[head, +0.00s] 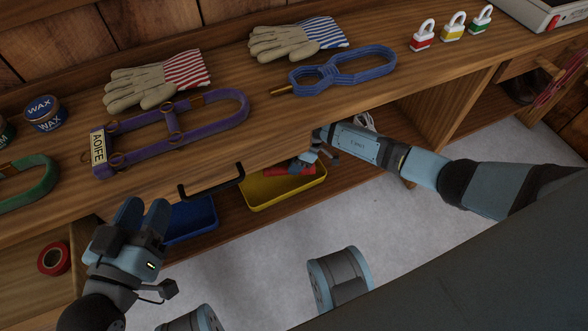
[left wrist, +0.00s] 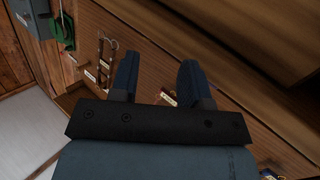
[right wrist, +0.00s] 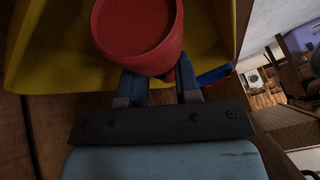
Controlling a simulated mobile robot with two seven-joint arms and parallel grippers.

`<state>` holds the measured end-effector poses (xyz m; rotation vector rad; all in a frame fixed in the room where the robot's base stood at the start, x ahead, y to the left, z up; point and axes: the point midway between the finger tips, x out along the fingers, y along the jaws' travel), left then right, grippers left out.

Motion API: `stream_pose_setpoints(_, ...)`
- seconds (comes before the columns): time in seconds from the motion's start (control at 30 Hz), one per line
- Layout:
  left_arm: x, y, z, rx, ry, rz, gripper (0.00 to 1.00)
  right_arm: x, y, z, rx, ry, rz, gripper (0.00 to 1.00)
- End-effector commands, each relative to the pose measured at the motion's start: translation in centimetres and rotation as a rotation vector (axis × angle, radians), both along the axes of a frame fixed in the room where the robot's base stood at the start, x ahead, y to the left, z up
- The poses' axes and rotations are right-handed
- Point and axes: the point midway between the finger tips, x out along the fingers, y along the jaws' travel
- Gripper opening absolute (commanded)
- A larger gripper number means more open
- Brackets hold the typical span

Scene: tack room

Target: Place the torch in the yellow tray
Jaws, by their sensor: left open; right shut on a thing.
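The red torch (head: 288,170) is at the yellow tray (head: 290,192) on the shelf under the bench top. My right gripper (head: 310,159) is shut on the torch, reaching in under the bench edge. In the right wrist view the torch's round red end (right wrist: 138,30) sits at the fingertips (right wrist: 158,82), with the yellow tray (right wrist: 48,60) behind it. I cannot tell whether the torch touches the tray floor. My left gripper (head: 143,212) is open and empty in front of the bench; its spread fingers show in the left wrist view (left wrist: 158,78).
A blue tray (head: 190,220) stands left of the yellow one. Above lie gloves (head: 155,80), a purple halter (head: 170,128), a blue halter (head: 342,68), wax tins (head: 43,112) and padlocks (head: 453,28). Red tape (head: 53,259) lies lower left.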

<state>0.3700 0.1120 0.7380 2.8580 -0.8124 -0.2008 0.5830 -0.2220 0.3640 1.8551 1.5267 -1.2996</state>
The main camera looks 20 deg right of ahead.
Motion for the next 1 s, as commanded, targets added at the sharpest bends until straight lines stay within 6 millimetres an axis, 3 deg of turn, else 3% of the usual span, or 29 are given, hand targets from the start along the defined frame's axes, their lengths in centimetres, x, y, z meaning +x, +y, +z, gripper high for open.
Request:
stream_pose_setpoints(0.07, 0.2, 0.1, -1.0, 0.018, -0.002, -0.006, 0.43, 0.0, 0.0, -1.5, 0.001, 0.001, -0.002, 0.0)
stream_pose_setpoints(0.43, 0.2, 0.1, -0.8, 0.025, -0.001, -0.007, 0.43, 0.0, 0.1, -1.7, 0.001, 0.0, 0.0, 0.0)
stream_pose_setpoints(0.47, 0.2, 0.1, -0.8, 0.025, -0.001, -0.007, 0.43, 0.0, 0.0, -1.8, 0.001, 0.0, 0.0, 0.32)
stream_pose_setpoints(0.57, 0.2, 0.1, -0.8, 0.025, -0.001, -0.007, 0.43, 0.0, 0.0, -1.7, 0.001, 0.0, 0.0, 0.55)
stream_pose_setpoints(0.87, 0.2, 0.1, -0.8, 0.025, -0.001, -0.007, 0.43, 0.0, 0.0, -1.6, 0.001, 0.0, 0.0, 0.55)
stream_pose_setpoints(1.0, 0.2, 0.0, 0.1, 0.019, -0.001, -0.006, 0.43, 0.1, -0.6, -0.2, -0.002, -0.001, -0.002, 0.55)
